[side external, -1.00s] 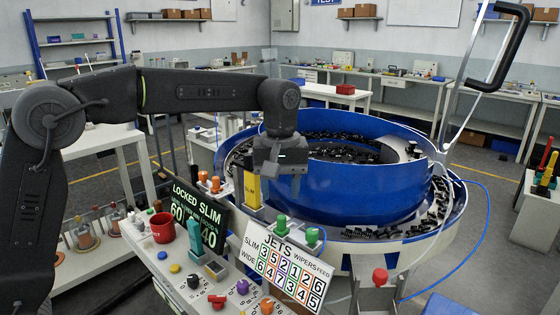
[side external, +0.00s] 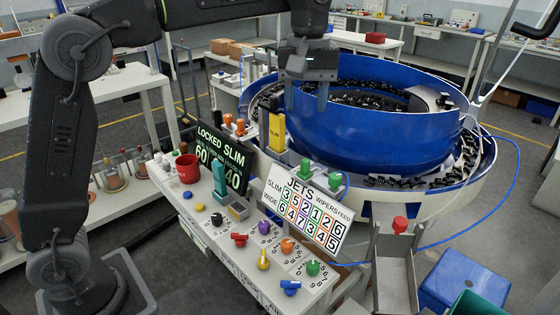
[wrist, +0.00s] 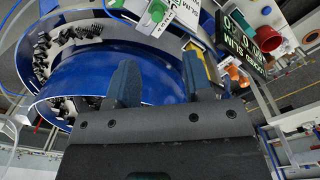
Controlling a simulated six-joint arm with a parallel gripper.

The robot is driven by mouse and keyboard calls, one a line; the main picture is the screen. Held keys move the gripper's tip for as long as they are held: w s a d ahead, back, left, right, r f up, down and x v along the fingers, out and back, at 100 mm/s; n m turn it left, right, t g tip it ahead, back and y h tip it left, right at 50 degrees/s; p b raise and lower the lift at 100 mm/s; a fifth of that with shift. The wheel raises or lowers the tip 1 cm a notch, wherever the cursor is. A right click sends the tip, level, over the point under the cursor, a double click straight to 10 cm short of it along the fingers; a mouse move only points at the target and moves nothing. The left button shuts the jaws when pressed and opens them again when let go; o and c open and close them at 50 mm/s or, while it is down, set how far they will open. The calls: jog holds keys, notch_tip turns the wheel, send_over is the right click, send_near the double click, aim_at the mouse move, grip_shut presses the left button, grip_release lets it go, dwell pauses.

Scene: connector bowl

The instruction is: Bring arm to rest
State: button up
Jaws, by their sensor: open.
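My gripper (side external: 305,92) hangs pointing down in front of the near wall of the blue bowl (side external: 365,130), above and to the right of the yellow SLIM block (side external: 277,132). Whether the fingertips touch the bowl cannot be told.
A control bench (side external: 215,232) with coloured knobs, a red mug (side external: 187,168), a LOCKED SLIM display (side external: 222,158) and a JETS board (side external: 305,212) stands in front of the bowl. A metal chute (side external: 396,270) with a red knob and a blue bin (side external: 465,285) are at the lower right.

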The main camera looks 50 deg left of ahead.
jog(key=s+a+f+m+t, duration=0.2)
jog(key=s+f+m, duration=0.1)
jog(key=s, duration=0.4)
jog(key=s+a+f+m+t, duration=0.1)
jog(key=s+a+f+m, duration=0.1)
jog(key=s, duration=0.6)
jog(key=s+a+f+m+t, duration=0.2)
jog(key=s+f+m, duration=0.1)
jog(key=s, duration=0.5)
jog(key=shift+s+a+f+m+t, duration=0.3)
jog(key=shift+f+m, duration=0.1)
jog(key=shift+f, duration=0.35)
jog(key=shift+w, duration=0.1)
dwell(0.8)
